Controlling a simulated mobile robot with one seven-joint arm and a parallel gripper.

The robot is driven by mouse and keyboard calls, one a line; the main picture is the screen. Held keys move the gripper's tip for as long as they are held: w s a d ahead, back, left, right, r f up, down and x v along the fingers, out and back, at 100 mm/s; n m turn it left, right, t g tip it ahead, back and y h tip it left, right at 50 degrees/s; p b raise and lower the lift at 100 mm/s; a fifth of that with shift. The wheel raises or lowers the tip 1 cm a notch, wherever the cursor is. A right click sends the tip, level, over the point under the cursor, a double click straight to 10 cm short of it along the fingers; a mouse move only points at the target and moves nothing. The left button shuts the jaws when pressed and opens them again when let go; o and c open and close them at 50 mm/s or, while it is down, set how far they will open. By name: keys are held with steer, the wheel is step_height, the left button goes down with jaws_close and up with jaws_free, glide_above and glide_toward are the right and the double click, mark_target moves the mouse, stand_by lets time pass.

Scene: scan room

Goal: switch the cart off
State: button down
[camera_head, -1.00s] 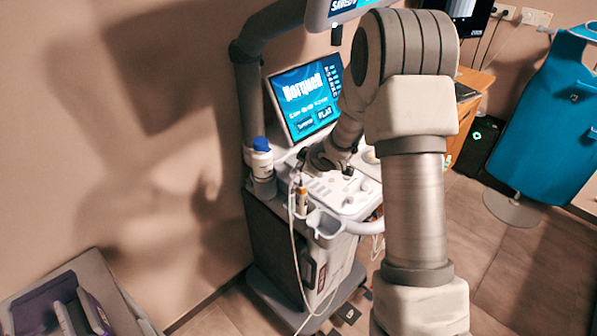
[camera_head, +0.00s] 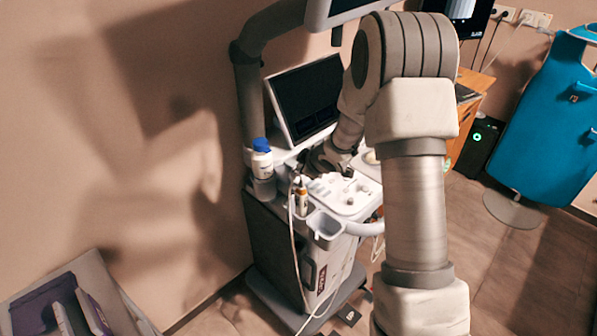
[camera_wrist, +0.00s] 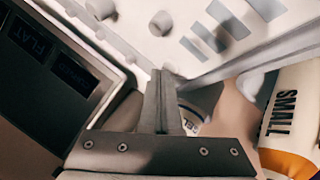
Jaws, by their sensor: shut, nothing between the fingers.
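The cart (camera_head: 330,255) stands against the wall. Its tilted touch screen (camera_head: 306,98) is dark in the head view. The screen (camera_wrist: 55,50) also shows dark in the wrist view, with faint button outlines, one lettered FLAT. The white control panel (camera_head: 350,203) lies below the screen, with knobs and grey keys; it shows in the wrist view (camera_wrist: 125,35) too. My gripper (camera_head: 316,166) is low over the panel's back left part, partly hidden by my arm. In the wrist view my gripper's fingers (camera_wrist: 166,72) are together and empty, pointing at the panel's edge. Contact is unclear.
A blue-capped bottle (camera_head: 261,158) stands in a holder at the cart's left. An orange-banded bottle (camera_wrist: 292,105) lettered SMALL is close right of my fingers. The upper monitor (camera_head: 350,8) hangs above. A blue apron (camera_head: 553,125) stands at right.

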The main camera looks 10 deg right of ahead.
steer(key=shift+r+p, duration=0.45)
steer(key=shift+r, duration=0.2)
step_height(320, 180, up, 5)
steer(key=p, duration=0.4)
stand_by(0.6)
steer(key=s+d+r+m+h, duration=0.2)
steer(key=s+r+m, duration=0.1)
steer(key=s+r, duration=0.5)
steer(key=s+d+r+m+h, duration=0.2)
steer(key=s+r+m, duration=0.3)
steer(key=r, duration=0.6)
steer(key=s+a+r+m+g, duration=0.1)
steer(key=s+a+m, duration=0.1)
steer(key=s, duration=1)
steer(key=s+a+r+m+g+y, duration=0.1)
steer(key=s+a+r+m+g, duration=0.1)
steer(key=s, duration=1)
steer(key=shift+s+a+y, duration=0.15)
steer(key=shift+a+y, duration=0.15)
